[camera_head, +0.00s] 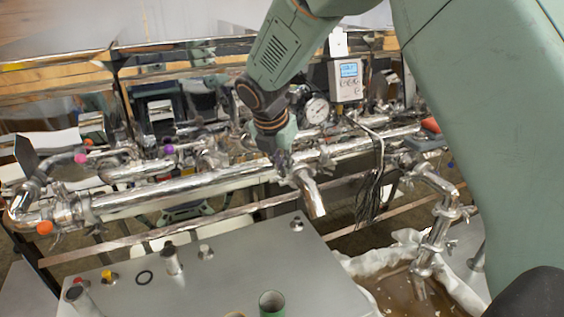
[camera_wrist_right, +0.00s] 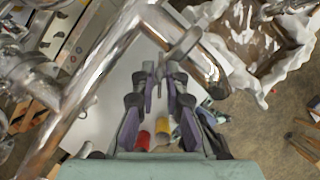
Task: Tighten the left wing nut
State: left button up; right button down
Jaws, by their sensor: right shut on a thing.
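My right gripper (camera_head: 282,163) reaches down to the shiny steel pipe (camera_head: 225,177), beside the short downward spout (camera_head: 313,197). In the right wrist view my right gripper's fingers (camera_wrist_right: 162,72) are close together at a small metal wing-shaped piece (camera_wrist_right: 182,44), seemingly the left wing nut, beside the bent steel spout (camera_wrist_right: 205,62). The gripper is shut on it. In the head view the nut is hidden by the fingers or too small to make out. My left gripper is in neither view.
A grey table (camera_head: 215,270) below holds small fittings and a green cup (camera_head: 271,303). A gauge (camera_head: 316,110) and a control box (camera_head: 346,80) stand close behind my wrist. A second downpipe (camera_head: 433,235) hangs over a lined bin (camera_head: 400,290) at right.

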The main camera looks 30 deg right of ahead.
dwell(0.3)
jog(key=m+g, duration=0.1)
jog(key=m, duration=0.2)
jog(key=m+g, duration=0.1)
jog(key=m, duration=0.2)
jog(key=shift+w+a+m+g+h, duration=0.1)
jog(key=shift+w+m+g+h, duration=0.05)
jog(key=shift+m+g+h, duration=0.2)
jog(key=m+g, duration=0.1)
jog(key=m, duration=0.2)
jog(key=m+g, duration=0.1)
jog(key=m, duration=0.2)
jog(key=shift+w+g, duration=0.15)
jog(key=shift+g, duration=0.1)
jog(key=m+y, duration=0.1)
jog(key=m, duration=0.1)
jog(key=m+g+y, duration=0.1)
jog(key=m, duration=0.2)
jog(key=shift+w+d+m+g, duration=0.15)
jog(key=shift+d+m+g, duration=0.05)
jog(key=shift+m+g, duration=0.15)
jog(key=m+y, duration=0.1)
jog(key=m, duration=0.3)
jog(key=shift+d+g+y, duration=0.1)
jog(key=shift+g+y, duration=0.15)
jog(key=shift+y, duration=0.1)
jog(key=shift+r+m, duration=0.1)
jog(key=shift+m, duration=0.4)
